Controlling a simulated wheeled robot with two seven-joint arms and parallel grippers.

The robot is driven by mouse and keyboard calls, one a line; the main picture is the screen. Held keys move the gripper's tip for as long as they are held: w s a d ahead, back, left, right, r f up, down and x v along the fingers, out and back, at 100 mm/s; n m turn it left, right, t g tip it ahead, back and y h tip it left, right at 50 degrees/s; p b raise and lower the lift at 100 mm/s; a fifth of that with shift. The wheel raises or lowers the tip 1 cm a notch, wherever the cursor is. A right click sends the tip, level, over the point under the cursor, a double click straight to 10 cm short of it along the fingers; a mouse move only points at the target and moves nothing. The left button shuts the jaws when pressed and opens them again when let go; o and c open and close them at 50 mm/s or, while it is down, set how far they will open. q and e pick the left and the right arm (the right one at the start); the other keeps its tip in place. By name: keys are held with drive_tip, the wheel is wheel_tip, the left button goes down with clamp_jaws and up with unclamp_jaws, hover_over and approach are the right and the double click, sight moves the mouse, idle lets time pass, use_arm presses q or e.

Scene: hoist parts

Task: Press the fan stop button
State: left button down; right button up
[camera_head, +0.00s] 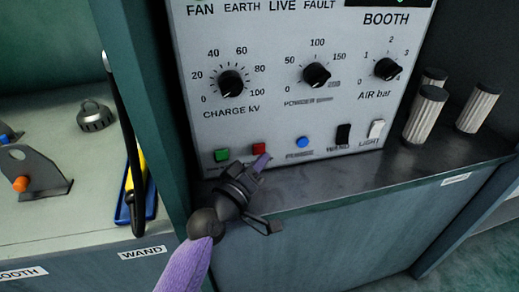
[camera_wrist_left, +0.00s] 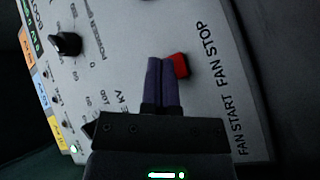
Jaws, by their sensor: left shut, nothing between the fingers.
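The fan stop button is a small red button (camera_head: 260,148) low on the grey control panel, right of the green button (camera_head: 221,155). In the left wrist view the closed fingers (camera_wrist_left: 162,68) partly cover the red button's edge. I cannot tell whether they touch it. My right gripper is not in view.
A blue button (camera_head: 302,142), a black switch (camera_head: 343,133) and a white switch (camera_head: 376,128) are on the panel to the right. Dial knobs (camera_head: 231,83) sit above. Ribbed cylinders (camera_head: 426,114) stand on the dark ledge (camera_head: 400,170). A black wand (camera_head: 122,130) stands at left.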

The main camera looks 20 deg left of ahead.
idle(0.5)
use_arm(q)
drive_tip(key=shift+w, duration=0.1)
drive_tip(key=shift+w+a, duration=0.2)
drive_tip(key=shift+w, duration=0.05)
idle(0.3)
